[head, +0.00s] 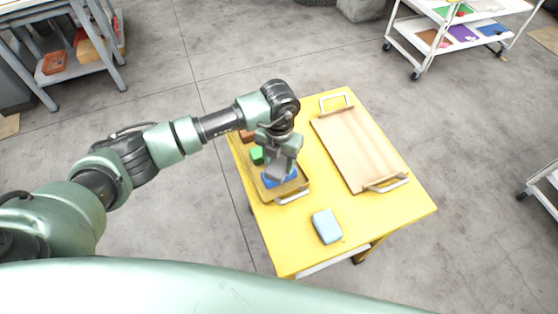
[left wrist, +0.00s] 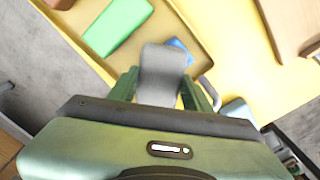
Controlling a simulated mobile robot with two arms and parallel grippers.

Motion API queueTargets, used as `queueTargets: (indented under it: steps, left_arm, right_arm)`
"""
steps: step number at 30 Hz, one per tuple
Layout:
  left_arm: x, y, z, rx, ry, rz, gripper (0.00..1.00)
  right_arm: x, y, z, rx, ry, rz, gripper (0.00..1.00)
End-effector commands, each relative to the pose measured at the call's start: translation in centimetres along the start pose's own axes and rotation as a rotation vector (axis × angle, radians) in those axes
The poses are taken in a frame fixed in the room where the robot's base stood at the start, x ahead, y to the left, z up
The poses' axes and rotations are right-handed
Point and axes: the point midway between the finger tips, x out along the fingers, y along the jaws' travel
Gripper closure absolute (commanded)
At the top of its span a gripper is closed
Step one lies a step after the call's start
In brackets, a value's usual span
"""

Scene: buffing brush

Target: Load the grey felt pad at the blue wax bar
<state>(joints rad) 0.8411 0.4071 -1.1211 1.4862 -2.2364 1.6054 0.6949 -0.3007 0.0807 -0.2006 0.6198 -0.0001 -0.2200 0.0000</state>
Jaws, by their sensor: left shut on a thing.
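My left gripper (head: 281,152) is shut on the grey felt pad (head: 276,171) and points down over the tray. In the left wrist view the pad (left wrist: 162,72) sits between the green fingers of the gripper (left wrist: 163,92). The blue wax bar (head: 284,182) lies in the near end of the tray, partly hidden behind the pad and gripper. Only a corner of the bar (left wrist: 179,46) shows past the pad in the left wrist view. I cannot tell whether pad and bar touch. My right gripper is not in view.
The tray (head: 292,196) also holds a green bar (head: 257,156) and a reddish-brown bar (head: 247,136). On the yellow table (head: 400,215) are a wooden tray (head: 358,148) to the right and a light blue block (head: 327,226) near the front. White carts stand beyond.

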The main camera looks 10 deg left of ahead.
Motion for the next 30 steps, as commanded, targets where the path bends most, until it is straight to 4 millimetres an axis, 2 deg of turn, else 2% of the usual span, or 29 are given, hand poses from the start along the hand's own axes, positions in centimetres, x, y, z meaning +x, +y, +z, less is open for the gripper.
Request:
queueTargets:
  steps: [30]
  left_arm:
    - [0.9, 0.0, 0.0, 0.0, -0.001, 0.0, 0.83]
  right_arm:
    - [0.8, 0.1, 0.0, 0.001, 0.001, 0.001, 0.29]
